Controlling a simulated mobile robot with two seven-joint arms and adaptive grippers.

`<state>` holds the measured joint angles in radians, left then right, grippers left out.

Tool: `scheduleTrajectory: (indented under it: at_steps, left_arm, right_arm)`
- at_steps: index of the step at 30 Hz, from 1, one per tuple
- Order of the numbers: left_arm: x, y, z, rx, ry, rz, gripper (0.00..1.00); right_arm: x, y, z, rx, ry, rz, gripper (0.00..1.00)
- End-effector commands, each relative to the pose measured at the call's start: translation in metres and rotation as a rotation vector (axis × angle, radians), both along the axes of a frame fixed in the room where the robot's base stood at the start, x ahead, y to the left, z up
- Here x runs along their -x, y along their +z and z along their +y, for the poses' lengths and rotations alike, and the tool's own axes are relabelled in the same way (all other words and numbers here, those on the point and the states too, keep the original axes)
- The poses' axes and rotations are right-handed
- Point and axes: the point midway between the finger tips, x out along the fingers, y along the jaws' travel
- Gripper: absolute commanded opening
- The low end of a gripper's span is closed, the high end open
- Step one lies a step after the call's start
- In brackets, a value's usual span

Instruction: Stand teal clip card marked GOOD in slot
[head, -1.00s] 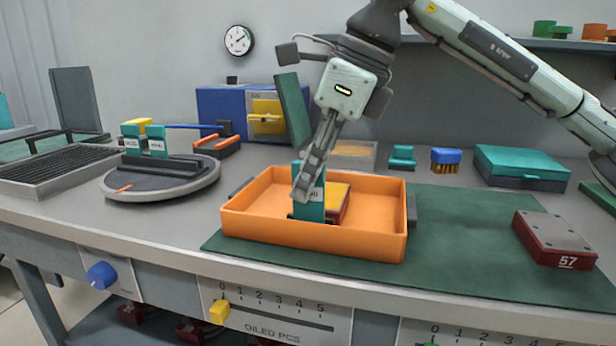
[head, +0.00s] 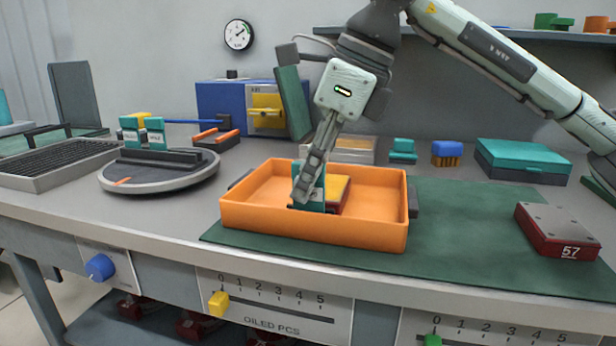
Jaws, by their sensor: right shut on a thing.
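A teal clip card (head: 319,194) with a white label stands in the orange tray (head: 350,228), beside a yellow and red block. My right gripper (head: 306,191) reaches down into the tray and is shut on this card, covering part of it. The lettering on its label cannot be read. On the grey round turntable (head: 160,180) at left, two more teal cards (head: 155,133) stand upright in a dark slotted block (head: 165,161). Their labels are too small to read. My left gripper is not in view.
A dark red block marked 57 (head: 556,232) lies on the green mat (head: 460,235) at right. A teal-lidded box (head: 521,158) and small teal and blue items stand behind. A grated tray (head: 55,165) is far left. The mat right of the orange tray is largely clear.

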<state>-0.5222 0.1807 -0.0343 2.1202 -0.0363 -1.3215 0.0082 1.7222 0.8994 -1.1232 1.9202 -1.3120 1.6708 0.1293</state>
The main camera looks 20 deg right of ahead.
Motion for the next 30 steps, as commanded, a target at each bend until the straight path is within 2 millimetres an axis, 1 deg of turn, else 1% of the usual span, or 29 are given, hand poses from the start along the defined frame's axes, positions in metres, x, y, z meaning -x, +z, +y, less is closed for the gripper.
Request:
scheduleTrajectory:
  at_steps: [19, 20, 25, 30]
  left_arm:
    - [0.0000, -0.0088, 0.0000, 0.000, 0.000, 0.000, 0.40]
    - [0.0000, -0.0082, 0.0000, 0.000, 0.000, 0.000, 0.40]
    - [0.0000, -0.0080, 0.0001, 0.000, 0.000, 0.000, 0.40]
    - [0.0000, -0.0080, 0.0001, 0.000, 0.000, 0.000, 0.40]
  right_arm:
    - [0.0001, -0.0104, 0.0001, 0.000, 0.000, 0.000, 0.00]
    - [0.0001, -0.0096, 0.0001, -0.001, 0.001, -0.001, 0.13]
    - [0.0002, -0.0097, 0.0001, 0.000, 0.001, 0.000, 0.34]
    - [0.0002, -0.0097, 0.0001, 0.000, 0.000, 0.000, 0.34]
